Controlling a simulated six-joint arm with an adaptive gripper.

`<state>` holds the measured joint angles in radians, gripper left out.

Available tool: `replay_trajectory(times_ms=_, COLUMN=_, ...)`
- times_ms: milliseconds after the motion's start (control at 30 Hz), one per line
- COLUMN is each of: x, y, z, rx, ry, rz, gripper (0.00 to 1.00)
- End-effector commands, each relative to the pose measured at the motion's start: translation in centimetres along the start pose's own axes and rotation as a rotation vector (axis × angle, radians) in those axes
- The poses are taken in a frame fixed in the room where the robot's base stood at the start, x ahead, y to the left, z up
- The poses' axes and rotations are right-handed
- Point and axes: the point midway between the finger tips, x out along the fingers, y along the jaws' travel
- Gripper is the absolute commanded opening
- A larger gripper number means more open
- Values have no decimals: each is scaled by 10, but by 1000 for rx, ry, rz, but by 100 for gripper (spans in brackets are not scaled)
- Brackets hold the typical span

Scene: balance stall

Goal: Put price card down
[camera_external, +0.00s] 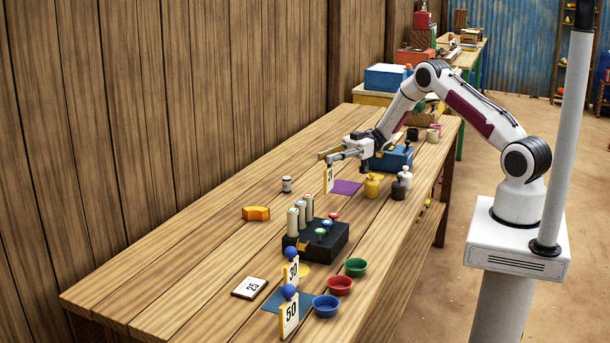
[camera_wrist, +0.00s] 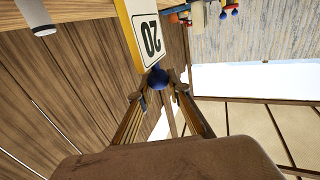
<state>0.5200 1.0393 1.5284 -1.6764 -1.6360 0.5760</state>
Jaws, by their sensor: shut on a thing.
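My gripper (camera_external: 328,156) is shut on the blue ball knob (camera_wrist: 158,77) of a white price card with a yellow edge. The card (camera_external: 328,179) hangs upright below the fingers, beside the left edge of a purple mat (camera_external: 347,187). Whether its lower edge touches the table cannot be told. In the wrist view the card (camera_wrist: 140,32) reads 20, and my fingers (camera_wrist: 158,93) close in on the knob. Two other cards with blue knobs, 30 (camera_external: 291,271) and 50 (camera_external: 289,316), stand at the front; a card 25 (camera_external: 249,287) lies flat.
A black block with cylinders (camera_external: 316,241) stands mid-table. Yellow weights (camera_external: 372,187) and a dark weight (camera_external: 398,191) stand right of the mat, near a blue box (camera_external: 391,159). A small white cylinder (camera_external: 286,184) and orange object (camera_external: 256,213) are left. Bowls (camera_external: 340,285) stand in front.

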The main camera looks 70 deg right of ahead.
Motion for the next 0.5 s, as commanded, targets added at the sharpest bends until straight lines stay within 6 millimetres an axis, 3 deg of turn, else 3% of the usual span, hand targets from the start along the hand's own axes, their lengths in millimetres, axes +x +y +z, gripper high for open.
replay_trajectory(times_ms=267, x=0, y=0, z=4, rx=1, ry=0, rz=0, gripper=1)
replay_trajectory(times_ms=500, x=0, y=0, z=26, rx=1, ry=0, rz=0, gripper=1)
